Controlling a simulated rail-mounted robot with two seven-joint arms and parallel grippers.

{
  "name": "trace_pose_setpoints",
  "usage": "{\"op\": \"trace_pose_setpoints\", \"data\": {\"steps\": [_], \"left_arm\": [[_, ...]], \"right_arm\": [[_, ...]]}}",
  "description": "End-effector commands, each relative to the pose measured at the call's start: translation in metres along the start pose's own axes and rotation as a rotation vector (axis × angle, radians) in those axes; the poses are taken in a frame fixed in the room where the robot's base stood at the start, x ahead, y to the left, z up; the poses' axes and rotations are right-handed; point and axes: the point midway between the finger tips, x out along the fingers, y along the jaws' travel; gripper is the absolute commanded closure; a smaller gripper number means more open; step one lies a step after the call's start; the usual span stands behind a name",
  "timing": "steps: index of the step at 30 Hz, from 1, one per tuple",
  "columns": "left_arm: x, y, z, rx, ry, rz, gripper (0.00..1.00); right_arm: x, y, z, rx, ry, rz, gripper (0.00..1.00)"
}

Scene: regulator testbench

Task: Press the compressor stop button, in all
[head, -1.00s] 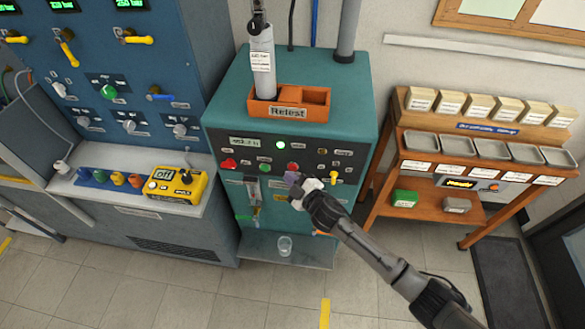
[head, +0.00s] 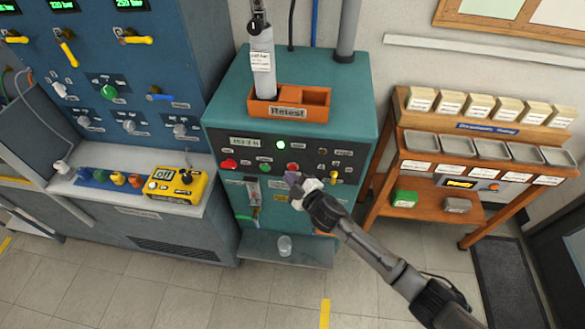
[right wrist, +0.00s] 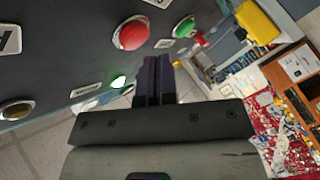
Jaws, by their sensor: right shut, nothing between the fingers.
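The teal compressor cabinet (head: 355,110) stands at centre with a front control panel. A red button (head: 293,167) sits right of a green button (head: 265,168); another, larger red button (head: 229,163) is at the panel's left. Labels are too small to read. My right gripper (head: 292,179) is shut and empty, its tips just in front of and below the red button right of the green one. In the right wrist view the dark fingers (right wrist: 154,78) are apart from the red button (right wrist: 130,33) and green button (right wrist: 183,26) in the picture. My left gripper is out of view.
A green lamp (head: 280,145) glows beside a small display (head: 245,141). An orange tray (head: 288,112) with a cylinder (head: 262,65) stands on top. A yellow box (head: 176,186) lies on the left bench. A wooden rack (head: 430,155) is at right.

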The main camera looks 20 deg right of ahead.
Motion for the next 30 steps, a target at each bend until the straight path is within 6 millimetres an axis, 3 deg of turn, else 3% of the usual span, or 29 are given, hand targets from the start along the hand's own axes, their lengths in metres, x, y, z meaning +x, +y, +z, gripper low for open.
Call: {"op": "trace_pose_setpoints", "data": {"steps": [30], "left_arm": [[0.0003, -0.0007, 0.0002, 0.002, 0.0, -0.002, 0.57]], "right_arm": [[0.0063, 0.0047, 0.0047, 0.0, 0.0, 0.0, 1.0]]}}
